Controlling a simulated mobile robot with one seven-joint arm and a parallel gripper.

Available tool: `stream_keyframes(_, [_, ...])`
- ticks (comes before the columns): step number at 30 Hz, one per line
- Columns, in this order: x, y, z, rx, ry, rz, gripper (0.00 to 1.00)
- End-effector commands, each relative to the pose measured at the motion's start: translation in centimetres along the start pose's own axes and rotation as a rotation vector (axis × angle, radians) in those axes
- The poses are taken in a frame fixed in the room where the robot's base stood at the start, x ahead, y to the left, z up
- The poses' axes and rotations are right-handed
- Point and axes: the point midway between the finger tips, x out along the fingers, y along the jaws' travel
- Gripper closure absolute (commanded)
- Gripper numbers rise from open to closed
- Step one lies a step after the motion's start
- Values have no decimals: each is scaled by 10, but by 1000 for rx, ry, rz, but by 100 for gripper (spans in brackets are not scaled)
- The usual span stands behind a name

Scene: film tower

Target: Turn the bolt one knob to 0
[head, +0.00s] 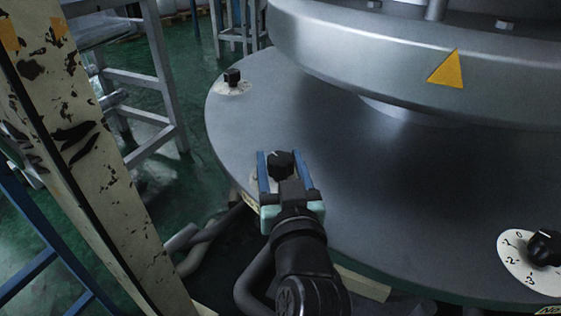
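A black knob (280,161) stands on the round grey metal table near its left front edge. A pale dial plate shows in part at its left; its numbers are hidden by my gripper. My gripper (281,170) has its two blue fingers on either side of this knob, with hardly any gap visible. I cannot tell whether they touch it. A second black knob (232,77) stands on a white dial at the far left edge. A third knob (545,247) at the right has a dial reading 0, -1, -2, -3. I cannot read which one is bolt one.
A large metal flange (400,70) with a yellow triangle (447,70) rises over the table (350,225). A chipped cream post (75,150) stands close on the left. Hoses (205,240) lie below the table edge. Grey frames (150,90) stand behind.

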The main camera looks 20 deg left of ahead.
Motion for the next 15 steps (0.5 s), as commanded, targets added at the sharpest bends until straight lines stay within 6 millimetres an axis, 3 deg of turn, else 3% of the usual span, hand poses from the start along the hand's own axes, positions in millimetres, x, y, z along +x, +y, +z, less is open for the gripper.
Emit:
stream_keyframes(1, [0, 0, 0, 0, 0, 0, 52])
stream_keyframes(9, [0, 0, 0, 0, 0, 0, 100])
stream_keyframes(15, [0, 0, 0, 0, -1, 5, 100])
